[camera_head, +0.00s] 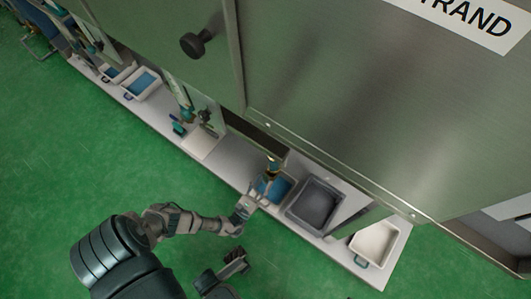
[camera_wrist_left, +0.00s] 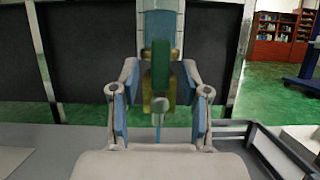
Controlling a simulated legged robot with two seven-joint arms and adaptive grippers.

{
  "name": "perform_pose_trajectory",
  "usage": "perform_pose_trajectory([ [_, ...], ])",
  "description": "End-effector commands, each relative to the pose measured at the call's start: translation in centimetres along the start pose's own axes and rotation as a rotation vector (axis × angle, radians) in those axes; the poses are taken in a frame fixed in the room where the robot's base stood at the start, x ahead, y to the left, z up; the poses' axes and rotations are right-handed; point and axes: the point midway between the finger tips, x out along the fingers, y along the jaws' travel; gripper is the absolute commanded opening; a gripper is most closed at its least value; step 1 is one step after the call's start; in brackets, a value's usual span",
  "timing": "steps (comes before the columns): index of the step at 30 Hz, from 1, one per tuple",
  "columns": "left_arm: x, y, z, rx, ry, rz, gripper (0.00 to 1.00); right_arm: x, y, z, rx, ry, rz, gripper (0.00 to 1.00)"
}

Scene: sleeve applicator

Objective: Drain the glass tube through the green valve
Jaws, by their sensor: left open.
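In the left wrist view the green valve (camera_wrist_left: 161,65) sits in the middle, with a brass-coloured body (camera_wrist_left: 160,92) and a thin spout below it. The pale blue glass tube (camera_wrist_left: 161,18) rises above it. My left gripper (camera_wrist_left: 159,100) is open, with one finger on each side of the valve and visible gaps between. In the head view my left gripper (camera_head: 257,194) is at the bench edge, close to the small brass fitting (camera_head: 272,168). What looks like my right gripper (camera_head: 236,262) is over the green floor, apart from the bench; its fingers are unclear.
A tray with blue contents (camera_head: 286,184) lies below the fitting. A dark grey tray (camera_head: 314,204) stands to its right and a white tray (camera_head: 374,243) farther right. A large metal cabinet (camera_head: 350,90) hangs over the bench. The green floor in front is clear.

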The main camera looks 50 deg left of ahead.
Motion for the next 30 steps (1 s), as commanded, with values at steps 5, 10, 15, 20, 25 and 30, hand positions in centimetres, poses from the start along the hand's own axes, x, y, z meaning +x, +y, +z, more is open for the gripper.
perform_pose_trajectory([
  [5,-3.2,0.0,-0.1,0.001,0.003,0.001,0.46,0.0,0.0,0.1,0.0,-0.001,0.001,0.31],
  [10,-4.9,0.0,-0.2,0.0,0.001,0.0,0.46,0.0,0.0,0.1,0.001,-0.001,0.001,0.31],
  [15,-5.1,0.0,-0.2,0.0,0.0,0.0,0.46,0.0,0.0,0.1,0.001,-0.001,0.001,0.31],
  [20,-5.1,0.0,-0.2,0.0,0.001,0.0,0.46,0.0,0.1,0.3,0.001,-0.004,0.002,0.31],
  [25,-5.1,0.1,-0.2,0.0,0.001,0.001,0.46,0.0,0.1,0.4,0.001,-0.004,0.002,0.31],
  [30,-5.1,-0.1,-0.3,-0.012,0.015,0.01,0.46,0.0,0.1,0.2,0.0,-0.001,0.002,0.31],
])
